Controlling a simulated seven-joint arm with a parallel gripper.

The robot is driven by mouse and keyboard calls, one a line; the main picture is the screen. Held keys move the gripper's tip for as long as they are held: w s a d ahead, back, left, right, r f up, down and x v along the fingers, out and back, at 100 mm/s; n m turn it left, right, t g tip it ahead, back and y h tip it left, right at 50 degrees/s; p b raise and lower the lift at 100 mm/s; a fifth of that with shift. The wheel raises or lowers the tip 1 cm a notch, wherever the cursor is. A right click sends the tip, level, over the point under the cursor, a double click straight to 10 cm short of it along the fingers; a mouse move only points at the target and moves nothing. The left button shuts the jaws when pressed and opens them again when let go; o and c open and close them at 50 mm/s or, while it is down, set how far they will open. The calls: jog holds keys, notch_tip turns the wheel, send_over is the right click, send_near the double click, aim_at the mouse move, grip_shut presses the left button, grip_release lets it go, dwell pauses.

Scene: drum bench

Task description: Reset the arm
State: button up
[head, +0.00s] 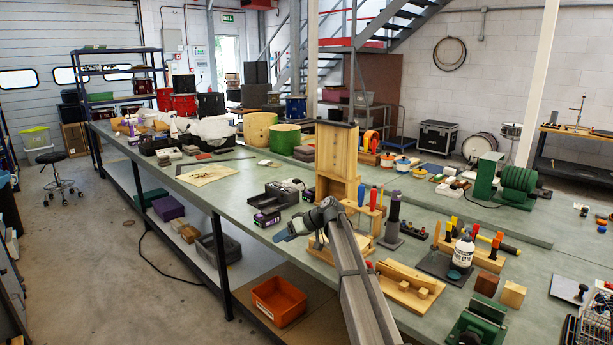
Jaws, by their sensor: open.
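My arm (358,272) rises from the bottom of the head view, right of centre, over the near edge of the long green-grey workbench (240,203). Its end bends to the left, and my gripper (281,236) points left and slightly down by the bench's front edge. The gripper is open, and I see nothing held in it. The fingers are small in this view, so the gap between them is hard to make out.
Close behind the gripper are a dark box (273,198) and a tall wooden cabinet (337,163). Screwdrivers in a wooden rack (363,214), a white glue bottle (463,251) and a green vise (478,322) stand to the right. An orange bin (279,301) sits on the lower shelf.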

jog(key=s+a+f+n+g, duration=0.1)
jog(key=s+a+f, duration=0.1)
jog(key=s+a, duration=0.3)
jog(key=s+a+f, duration=0.2)
jog(key=a, duration=0.6)
jog(key=s+f+g, duration=0.1)
jog(key=s+f, duration=0.6)
jog(key=f, duration=0.6)
jog(key=s+d+f+m+g+h, duration=0.1)
jog(key=s+d+f+m+h, duration=0.2)
jog(key=s+d+f, duration=0.95)
jog(key=s+d+f+m+g+h, duration=0.25)
jog(key=s+d+f, duration=0.6)
jog(key=f, duration=0.65)
jog(key=s+d+f+m+g+h, duration=0.1)
jog(key=s+d+f, duration=0.2)
jog(key=s, duration=0.8)
jog(key=s+d+f+m+g+h, duration=0.1)
jog(key=s+d+f+m+h, duration=0.1)
jog(key=s+d, duration=0.6)
jog(key=s+d+f+m+g+h, duration=0.1)
jog(key=s+d, duration=0.4)
jog(key=s, duration=1)
notch_tip(320, 180, down, 3)
jog(key=shift+d+r+g, duration=0.15)
jog(key=shift+g, duration=0.3)
jog(key=shift+h, duration=0.25)
